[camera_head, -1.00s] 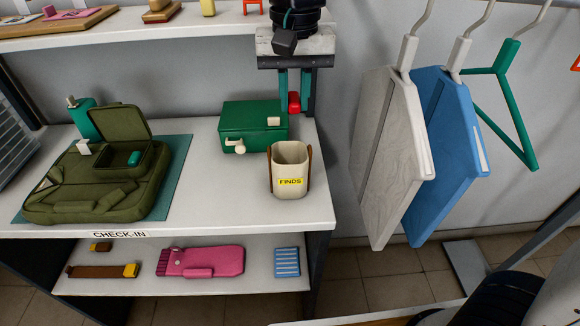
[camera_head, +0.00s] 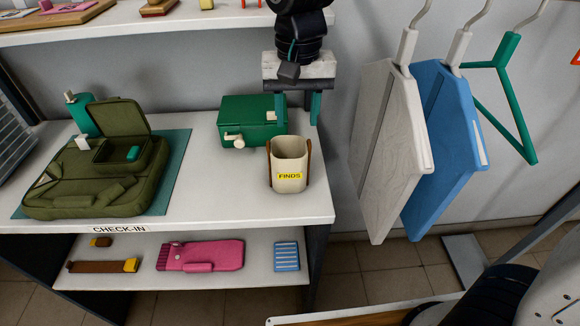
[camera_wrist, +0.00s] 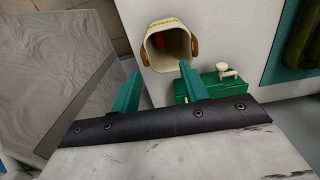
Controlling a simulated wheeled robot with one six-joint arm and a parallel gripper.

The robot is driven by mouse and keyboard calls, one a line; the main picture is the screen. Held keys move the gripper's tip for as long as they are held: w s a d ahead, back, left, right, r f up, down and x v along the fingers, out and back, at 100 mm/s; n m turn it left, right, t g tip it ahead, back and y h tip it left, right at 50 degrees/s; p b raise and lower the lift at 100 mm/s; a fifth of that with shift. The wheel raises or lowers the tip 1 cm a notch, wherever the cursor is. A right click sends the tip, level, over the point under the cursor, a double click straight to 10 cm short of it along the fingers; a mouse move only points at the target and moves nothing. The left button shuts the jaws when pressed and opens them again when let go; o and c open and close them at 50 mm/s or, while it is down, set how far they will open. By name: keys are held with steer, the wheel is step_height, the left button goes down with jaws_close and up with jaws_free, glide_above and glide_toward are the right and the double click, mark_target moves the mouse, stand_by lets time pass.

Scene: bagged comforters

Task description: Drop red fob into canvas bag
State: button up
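The canvas bag (camera_head: 289,183) is a small cream bag with brown side straps and a yellow FINDS label, standing upright on the white counter. In the wrist view I look into the open mouth of the bag (camera_wrist: 155,61). A red patch, the red fob (camera_wrist: 158,42), shows inside it, partly in shadow; the fob is hidden in the head view. My gripper (camera_head: 298,112) is open and empty above and behind the bag. Its two green fingers are spread apart, and in the wrist view my gripper (camera_wrist: 159,71) points toward the bag's mouth.
A green box (camera_head: 252,122) with a cream handle stands behind the bag. An olive case (camera_head: 95,185) lies open on a teal mat at left. White (camera_head: 390,150) and blue (camera_head: 445,145) hanging bags are at right. The lower shelf holds a pink item (camera_head: 200,256).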

step_height(320, 180, up, 8)
stand_by(0.5)
steer(key=shift+f, duration=0.1)
steer(key=s+d+f, duration=0.3)
steer(key=s+d, duration=0.6)
steer(key=d, duration=0.1)
steer(key=s+d+f+t, duration=0.1)
steer(key=s+d+f, duration=0.2)
steer(key=s+d, duration=0.6)
steer(key=shift+s+d+f, duration=0.25)
steer(key=shift+d, duration=0.65)
steer(key=shift+a, duration=0.1)
